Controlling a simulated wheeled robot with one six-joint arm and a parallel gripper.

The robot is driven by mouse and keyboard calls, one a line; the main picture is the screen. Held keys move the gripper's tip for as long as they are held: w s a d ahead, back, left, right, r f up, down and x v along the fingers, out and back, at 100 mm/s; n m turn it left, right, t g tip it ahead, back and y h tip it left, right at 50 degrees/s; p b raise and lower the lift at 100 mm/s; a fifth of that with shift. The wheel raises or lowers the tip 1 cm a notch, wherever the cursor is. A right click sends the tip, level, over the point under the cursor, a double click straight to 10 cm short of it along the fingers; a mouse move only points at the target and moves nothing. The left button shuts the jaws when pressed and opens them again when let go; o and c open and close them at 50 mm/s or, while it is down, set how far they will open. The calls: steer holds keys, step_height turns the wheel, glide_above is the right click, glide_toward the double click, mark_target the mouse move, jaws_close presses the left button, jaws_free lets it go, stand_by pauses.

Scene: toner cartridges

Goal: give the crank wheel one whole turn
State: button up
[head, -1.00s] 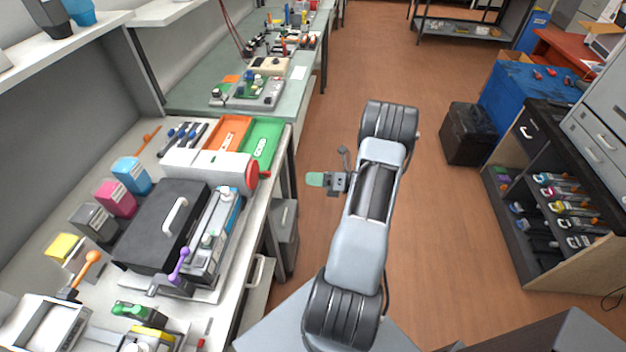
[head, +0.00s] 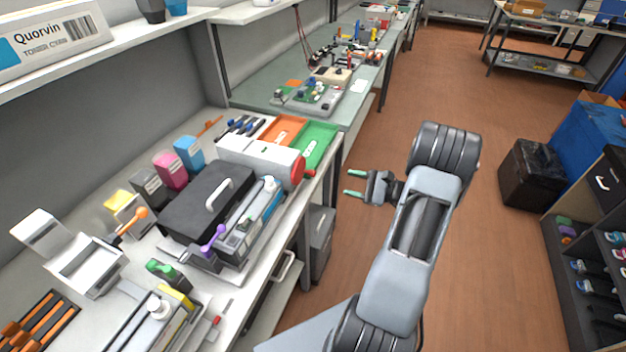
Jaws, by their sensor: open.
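A red wheel (head: 298,172) sits on the right end of a white box-shaped unit (head: 258,160) on the left bench. A small red knob (head: 311,173) sticks out from the wheel to the right. I take this red wheel to be the crank wheel. My gripper (head: 352,183) is open and empty, over the floor to the right of the bench. Its two green-tipped fingers point left towards the wheel, with a clear gap between them and the knob. Nothing hides the wheel's edge, but its face is seen at a steep angle.
A black case (head: 205,200) with a pale handle and a long cartridge tray (head: 255,215) stand in front of the white unit. Green (head: 318,145) and orange (head: 284,130) trays lie behind it. The floor (head: 480,260) right of the bench is clear near my arm.

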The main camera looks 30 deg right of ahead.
mark_target(312, 173)
steer(key=w+a+n+p, duration=0.1)
steer(key=w+a+n, duration=0.2)
steer(key=n, duration=0.3)
steer(key=w+a+n+p, duration=0.1)
steer(key=w+a+n, duration=0.2)
steer(key=n, duration=0.3)
steer(key=w+a+n+p, duration=0.1)
steer(key=w+a+n, duration=0.2)
steer(key=n, duration=0.3)
steer(key=shift+w+n+h, duration=0.1)
steer(key=shift+n+h, duration=0.2)
steer(key=shift+h, duration=0.1)
